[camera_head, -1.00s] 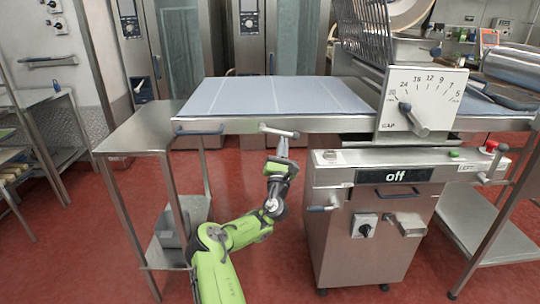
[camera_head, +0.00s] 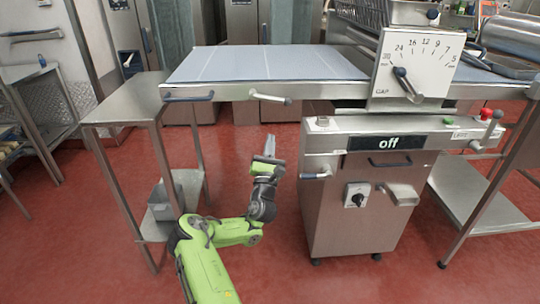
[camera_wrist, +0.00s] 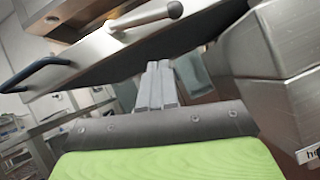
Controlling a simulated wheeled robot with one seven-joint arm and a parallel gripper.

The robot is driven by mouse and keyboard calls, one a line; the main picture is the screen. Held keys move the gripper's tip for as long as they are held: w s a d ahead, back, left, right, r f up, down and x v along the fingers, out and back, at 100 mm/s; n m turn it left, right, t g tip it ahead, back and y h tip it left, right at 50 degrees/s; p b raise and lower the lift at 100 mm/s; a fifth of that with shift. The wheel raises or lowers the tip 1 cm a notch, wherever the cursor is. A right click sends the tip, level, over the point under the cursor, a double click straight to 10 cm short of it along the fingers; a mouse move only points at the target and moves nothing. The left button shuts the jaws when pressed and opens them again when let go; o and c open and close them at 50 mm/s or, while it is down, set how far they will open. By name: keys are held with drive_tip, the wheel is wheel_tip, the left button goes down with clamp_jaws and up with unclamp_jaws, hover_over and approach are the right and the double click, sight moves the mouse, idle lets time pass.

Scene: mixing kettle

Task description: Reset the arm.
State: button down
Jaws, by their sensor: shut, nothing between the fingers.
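My gripper (camera_head: 270,147) is at the end of my green arm, in front of the machine and below the front edge of its table. Its fingers point up and stand close together, with nothing between them. In the wrist view my gripper (camera_wrist: 158,72) is shut and empty, below the underside of the table. A lever handle (camera_head: 270,97) on the table's front edge is above my gripper and apart from it. It also shows in the wrist view (camera_wrist: 150,18), at the top.
The machine cabinet (camera_head: 350,220), with an "off" display (camera_head: 388,142), stands right of my gripper. A steel side table (camera_head: 130,105) with a lower shelf stands to the left. A gap dial (camera_head: 410,70) sits above the cabinet. The red floor around my arm is clear.

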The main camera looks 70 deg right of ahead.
drive_tip(key=shift+v, duration=1.7)
drive_tip(key=shift+s+r, duration=0.1)
drive_tip(key=shift+s, duration=0.05)
